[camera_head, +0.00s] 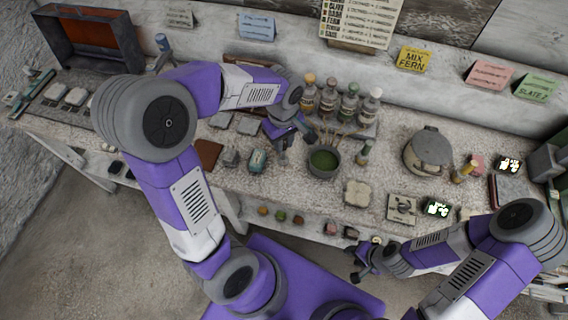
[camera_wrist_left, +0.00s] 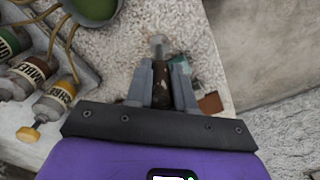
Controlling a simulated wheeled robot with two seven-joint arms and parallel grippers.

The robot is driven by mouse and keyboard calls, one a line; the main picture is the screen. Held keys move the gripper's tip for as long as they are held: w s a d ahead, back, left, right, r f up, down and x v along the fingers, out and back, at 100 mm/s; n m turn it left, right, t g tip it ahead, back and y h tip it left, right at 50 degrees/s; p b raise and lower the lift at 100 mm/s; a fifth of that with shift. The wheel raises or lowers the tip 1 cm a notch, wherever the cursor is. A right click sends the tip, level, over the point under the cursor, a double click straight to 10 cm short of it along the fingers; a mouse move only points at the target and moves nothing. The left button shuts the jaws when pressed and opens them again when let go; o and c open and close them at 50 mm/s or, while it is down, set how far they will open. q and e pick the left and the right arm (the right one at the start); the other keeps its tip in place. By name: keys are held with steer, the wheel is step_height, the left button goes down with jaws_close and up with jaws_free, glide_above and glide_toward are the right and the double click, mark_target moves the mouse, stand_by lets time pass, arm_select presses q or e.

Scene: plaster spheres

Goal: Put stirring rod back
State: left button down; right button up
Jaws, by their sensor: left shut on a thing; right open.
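My left gripper (camera_head: 287,143) is above the worktop, just left of the bowl of green liquid (camera_head: 324,160). In the left wrist view, my left gripper (camera_wrist_left: 161,88) is shut on a dark brown, slim thing with a pale grey end, which looks like the stirring rod (camera_wrist_left: 161,84). Its far part is hidden or seen nearly end-on. The bowl also shows in the left wrist view (camera_wrist_left: 95,10) at the upper left, apart from the fingers. My right gripper (camera_head: 358,264) is open and empty in front of the table's edge.
Several labelled bottles (camera_head: 341,102) stand behind the bowl. A round grey lidded pot (camera_head: 428,150) is to the right. A small teal block (camera_head: 258,161) and a brown tile (camera_head: 207,153) lie left of the gripper. An orange-backed box (camera_head: 92,34) is at the back left.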

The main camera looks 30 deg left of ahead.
mark_target(284, 158)
arm_select(q)
step_height(284, 158, down, 4)
steer(key=shift+w+r, duration=0.1)
step_height(284, 158, down, 3)
steer(key=shift+b, duration=0.6)
steer(key=shift+f, duration=0.35)
steer(key=shift+f, duration=0.1)
steer(key=c, duration=1)
jaws_free()
